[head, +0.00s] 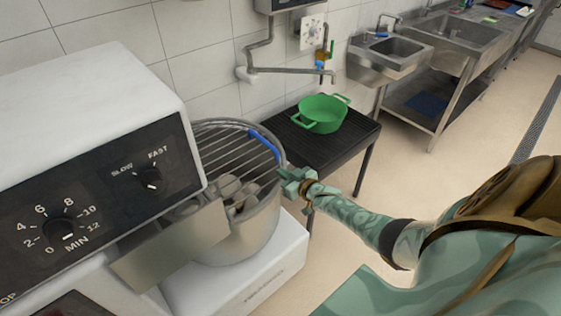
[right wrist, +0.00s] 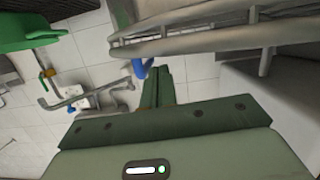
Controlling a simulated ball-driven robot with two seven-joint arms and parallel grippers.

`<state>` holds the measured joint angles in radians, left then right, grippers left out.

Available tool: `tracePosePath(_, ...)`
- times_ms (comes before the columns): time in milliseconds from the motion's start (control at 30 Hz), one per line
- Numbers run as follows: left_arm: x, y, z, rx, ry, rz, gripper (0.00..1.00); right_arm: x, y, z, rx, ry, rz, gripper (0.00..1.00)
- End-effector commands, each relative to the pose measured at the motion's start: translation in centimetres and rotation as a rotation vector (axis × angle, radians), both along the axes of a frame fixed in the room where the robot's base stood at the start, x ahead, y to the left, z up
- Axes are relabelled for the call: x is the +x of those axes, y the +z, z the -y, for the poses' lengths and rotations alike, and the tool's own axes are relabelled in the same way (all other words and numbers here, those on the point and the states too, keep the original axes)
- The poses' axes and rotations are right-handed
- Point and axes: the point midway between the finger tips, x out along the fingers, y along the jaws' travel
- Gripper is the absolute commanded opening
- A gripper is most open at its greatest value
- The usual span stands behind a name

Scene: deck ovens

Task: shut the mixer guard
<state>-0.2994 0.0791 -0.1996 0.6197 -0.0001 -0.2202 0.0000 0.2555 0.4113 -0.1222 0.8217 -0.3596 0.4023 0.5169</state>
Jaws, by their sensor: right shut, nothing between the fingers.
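The mixer guard (head: 228,152) is a round wire grille over the right and back part of the steel mixer bowl (head: 250,234). A blue handle (head: 265,145) sits on its right edge. The front of the bowl shows uncovered, with metal parts inside. My right gripper (head: 287,173) is shut and empty at the bowl's right rim, just below the blue handle. In the right wrist view its closed fingers (right wrist: 163,85) are beside the blue handle (right wrist: 139,68) and under the guard's bars (right wrist: 190,45); whether they touch, I cannot tell. My left gripper is not in view.
The mixer head (head: 90,130) with its dials fills the left. A green pot (head: 323,113) stands on a dark table (head: 350,138) behind my gripper. Steel sinks (head: 398,55) line the wall at the back right. The floor at the right is clear.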

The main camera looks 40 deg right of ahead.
Motion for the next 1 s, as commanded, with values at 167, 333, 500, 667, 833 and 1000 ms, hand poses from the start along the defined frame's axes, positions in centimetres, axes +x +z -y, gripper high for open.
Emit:
tracePosePath(167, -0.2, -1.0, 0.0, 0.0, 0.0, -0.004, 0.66, 0.0, -1.4, 0.1, 0.05, 0.001, -0.003, 0.0)
tracePosePath(333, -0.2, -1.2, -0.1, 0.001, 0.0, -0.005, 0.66, 0.0, -1.6, 0.1, 0.069, 0.001, -0.003, 0.0)
tracePosePath(500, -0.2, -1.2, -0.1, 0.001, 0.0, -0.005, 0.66, -0.1, -1.7, 0.0, 0.072, 0.001, -0.004, 0.0)
tracePosePath(667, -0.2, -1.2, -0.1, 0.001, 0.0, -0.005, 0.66, -0.1, -1.8, 0.0, 0.071, 0.001, -0.007, 0.0)
tracePosePath(833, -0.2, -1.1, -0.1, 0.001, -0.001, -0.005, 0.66, -0.2, -1.8, 0.0, 0.07, 0.002, -0.009, 0.0)
tracePosePath(1000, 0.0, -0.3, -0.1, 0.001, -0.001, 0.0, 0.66, -0.8, -1.3, 0.0, 0.07, 0.003, -0.011, 0.0)
